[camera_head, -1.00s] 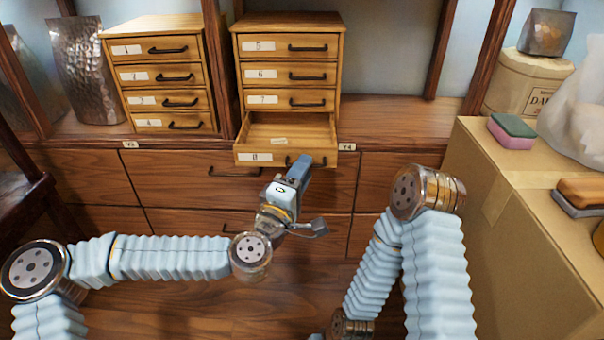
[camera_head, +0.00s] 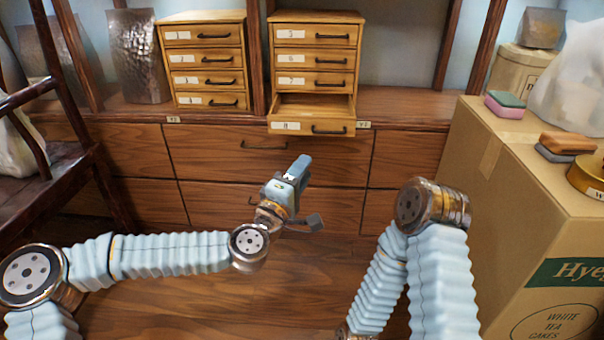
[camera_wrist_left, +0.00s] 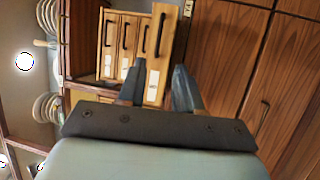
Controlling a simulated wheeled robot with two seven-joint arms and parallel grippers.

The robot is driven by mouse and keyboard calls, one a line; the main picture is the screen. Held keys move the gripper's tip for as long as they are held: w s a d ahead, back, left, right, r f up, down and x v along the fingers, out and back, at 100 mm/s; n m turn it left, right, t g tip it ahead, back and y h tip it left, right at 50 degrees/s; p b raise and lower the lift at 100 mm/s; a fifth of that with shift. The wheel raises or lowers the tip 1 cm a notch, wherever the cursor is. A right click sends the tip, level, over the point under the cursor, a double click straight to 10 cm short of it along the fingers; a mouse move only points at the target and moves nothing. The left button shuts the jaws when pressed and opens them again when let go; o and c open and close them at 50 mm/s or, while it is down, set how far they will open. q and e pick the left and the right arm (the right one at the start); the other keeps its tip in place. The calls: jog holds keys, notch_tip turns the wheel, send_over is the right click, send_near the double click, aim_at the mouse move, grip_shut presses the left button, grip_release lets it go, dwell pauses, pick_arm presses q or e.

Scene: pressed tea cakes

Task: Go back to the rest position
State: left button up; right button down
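My left gripper (camera_head: 299,166) is out in front of the small cabinets, below the pulled-out bottom drawer (camera_head: 288,126) of the right-hand cabinet, and apart from it. In the left wrist view the two fingers of the left gripper (camera_wrist_left: 160,70) stand apart with nothing held between them. The drawer front (camera_wrist_left: 158,50) shows beyond the gap. My left arm reaches across the lower left of the head view. My right arm is folded at the lower right, and its gripper is out of view.
The left small cabinet (camera_head: 205,62) has its drawers shut. A large cardboard box (camera_head: 480,150) stands at the right, with a sponge (camera_head: 505,103) and a brush (camera_head: 567,143) on top. A dark wooden chair (camera_head: 75,165) is at the left. The floor (camera_head: 290,290) in front is clear.

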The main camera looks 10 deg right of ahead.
pick_arm(q)
jog(key=s+a+f+m+g+y, duration=0.1)
jog(key=s+a+f+m+g, duration=0.15)
jog(key=f, duration=0.65)
jog(key=s+a+f+m+g+y, duration=0.1)
jog(key=s+f+g, duration=0.2)
jog(key=f, duration=0.6)
jog(key=s+a+f+m+g+y, duration=0.1)
jog(key=s+a+f+m+g, duration=0.15)
jog(key=f, duration=0.75)
jog(key=s+a+f+m+g+y, duration=0.1)
jog(key=s+a+f+g+y, duration=0.2)
jog(key=s+a+f, duration=0.75)
jog(key=s+a+f+g+y, duration=0.3)
jog(key=s+a+f, duration=0.3)
jog(key=a, duration=0.5)
notch_tip(320, 180, up, 17)
jog(key=d+p, duration=0.1)
jog(key=p, duration=1.6)
jog(key=shift+s+d+r, duration=0.15)
jog(key=shift+d, duration=0.2)
